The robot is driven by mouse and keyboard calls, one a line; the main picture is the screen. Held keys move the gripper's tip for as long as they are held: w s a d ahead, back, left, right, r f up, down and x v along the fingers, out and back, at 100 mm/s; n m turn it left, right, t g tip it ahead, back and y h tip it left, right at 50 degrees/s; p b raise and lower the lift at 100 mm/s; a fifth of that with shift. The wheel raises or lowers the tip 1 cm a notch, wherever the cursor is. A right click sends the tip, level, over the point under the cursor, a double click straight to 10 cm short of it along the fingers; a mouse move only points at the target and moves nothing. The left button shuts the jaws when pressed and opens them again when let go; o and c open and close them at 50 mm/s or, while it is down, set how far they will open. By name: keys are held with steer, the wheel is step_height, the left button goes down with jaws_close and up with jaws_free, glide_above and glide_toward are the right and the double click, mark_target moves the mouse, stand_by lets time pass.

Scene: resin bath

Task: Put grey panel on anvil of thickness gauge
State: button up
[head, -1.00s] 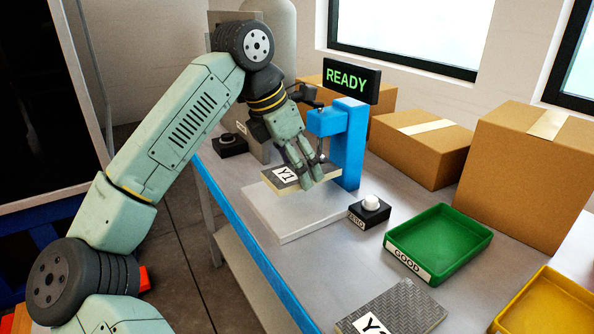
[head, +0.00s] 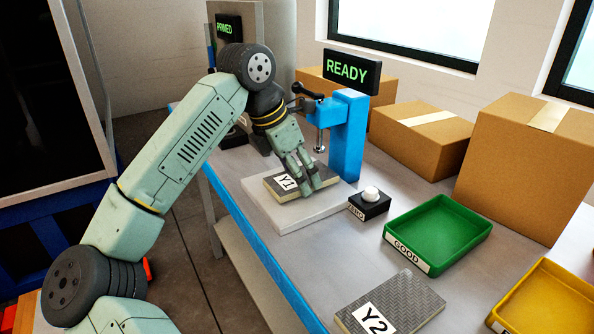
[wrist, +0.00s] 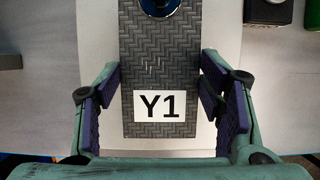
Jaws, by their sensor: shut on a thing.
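The grey panel (head: 272,184) has a dark woven face, pale edges and a white Y1 label. It fills the middle of the wrist view (wrist: 160,70). My gripper (head: 310,183) is shut on its sides, with one finger pad at each edge in the wrist view (wrist: 160,82). The panel lies flat over the white base plate (head: 258,213) of the blue thickness gauge (head: 348,135), on it or very slightly above; I cannot tell which. The gauge's metal spindle (head: 320,142) hangs behind my fingers. A round metal foot (wrist: 158,5) overlaps the panel's far end. The anvil itself is hidden.
A READY display (head: 347,72) tops the gauge. A black ZERO button box (head: 368,204) stands just right of the base plate. A green GOOD tray (head: 440,235), a yellow tray (head: 550,305) and a second panel, Y2 (head: 400,305), lie further right and in front. Cardboard boxes (head: 525,165) line the back.

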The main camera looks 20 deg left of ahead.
steer(key=shift+f, duration=0.2)
steer(key=o, duration=1.3)
steer(key=shift+r, duration=0.2)
steer(key=shift+r+p, duration=0.35)
steer(key=shift+p, duration=0.05)
steer(key=v, duration=1.2)
steer(key=shift+r, duration=0.15)
